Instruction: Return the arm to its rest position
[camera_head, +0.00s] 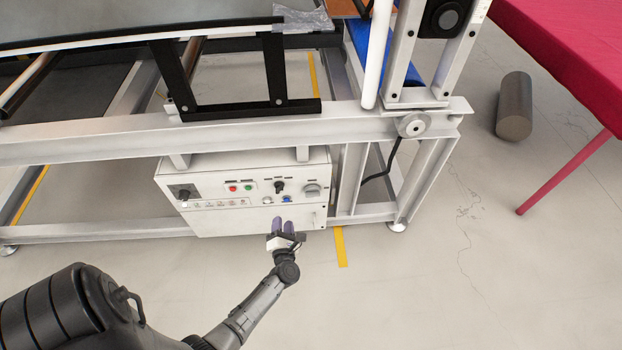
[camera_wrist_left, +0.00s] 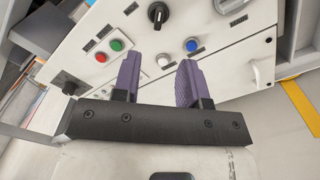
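My left arm comes in from the lower left in the head view. Its gripper (camera_head: 283,228) is in front of the lower part of a white control box (camera_head: 220,222). In the left wrist view the two purple fingers of this gripper (camera_wrist_left: 160,82) stand apart with nothing between them. Their tips point at the panel, near a white button (camera_wrist_left: 162,60) and a blue button (camera_wrist_left: 191,45). I cannot tell whether a fingertip touches the panel. My right gripper is in neither view.
The box carries a red button (camera_head: 233,188), a green button (camera_head: 249,187) and black knobs. It hangs under a white machine frame (camera_head: 100,142). A dark roll (camera_head: 514,106) lies on the floor at right, near a red-topped table (camera_head: 570,45). Floor at lower right is clear.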

